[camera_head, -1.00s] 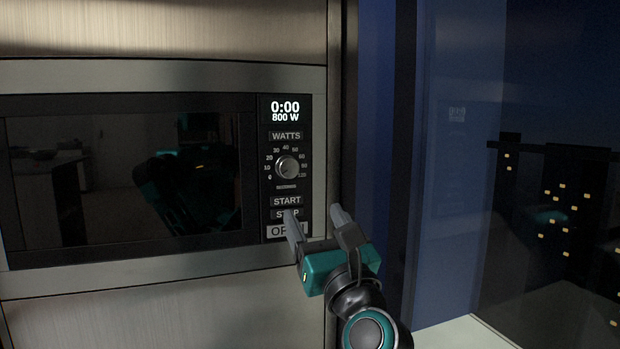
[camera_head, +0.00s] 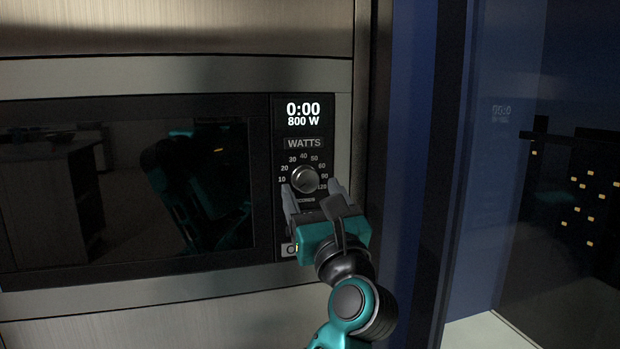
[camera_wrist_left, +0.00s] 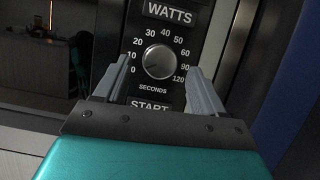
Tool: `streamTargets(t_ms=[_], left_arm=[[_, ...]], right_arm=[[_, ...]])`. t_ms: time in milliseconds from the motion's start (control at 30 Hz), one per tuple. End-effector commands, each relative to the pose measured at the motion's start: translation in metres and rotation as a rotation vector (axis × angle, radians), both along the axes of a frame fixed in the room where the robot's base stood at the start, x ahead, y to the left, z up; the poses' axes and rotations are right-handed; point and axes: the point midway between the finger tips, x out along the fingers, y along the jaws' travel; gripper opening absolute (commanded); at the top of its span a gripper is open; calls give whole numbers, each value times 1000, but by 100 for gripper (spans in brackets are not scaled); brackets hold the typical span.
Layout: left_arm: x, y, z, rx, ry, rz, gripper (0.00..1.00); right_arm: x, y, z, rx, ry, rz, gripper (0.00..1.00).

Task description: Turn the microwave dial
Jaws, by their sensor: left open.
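The microwave dial (camera_head: 305,179) is a round silver knob on the black control panel, ringed by numbers from 0 to 120. The display (camera_head: 304,113) above it reads 0:00 and 800 W. My left gripper (camera_head: 312,188) is open, its grey fingers pointing at the panel just below the dial. In the left wrist view the dial (camera_wrist_left: 158,61) shows between and beyond the two fingertips (camera_wrist_left: 160,72), with no visible contact. The START label shows partly there; in the head view my gripper hides the lower buttons. My right gripper is not in view.
The microwave's dark glass door (camera_head: 130,190) fills the left and reflects my arm. A steel frame surrounds it. To the right are a dark vertical edge, a blue panel (camera_head: 415,130) and dark glass with small yellow lights (camera_head: 575,210).

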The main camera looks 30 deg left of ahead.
Motion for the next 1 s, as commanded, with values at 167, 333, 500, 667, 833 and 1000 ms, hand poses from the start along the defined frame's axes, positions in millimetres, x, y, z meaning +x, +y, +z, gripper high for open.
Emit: streamTargets(t_ms=[167,333,500,667,833,1000], left_arm=[[-1,3,5,-1,0,-2,70],[-1,4,5,-1,0,-2,70],[-1,4,5,-1,0,-2,70],[-1,4,5,-1,0,-2,54],[-1,4,5,-1,0,-2,38],[-1,4,5,-1,0,-2,22]], right_arm=[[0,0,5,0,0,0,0],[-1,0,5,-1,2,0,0],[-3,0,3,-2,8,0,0],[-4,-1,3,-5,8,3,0],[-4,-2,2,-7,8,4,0],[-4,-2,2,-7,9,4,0]])
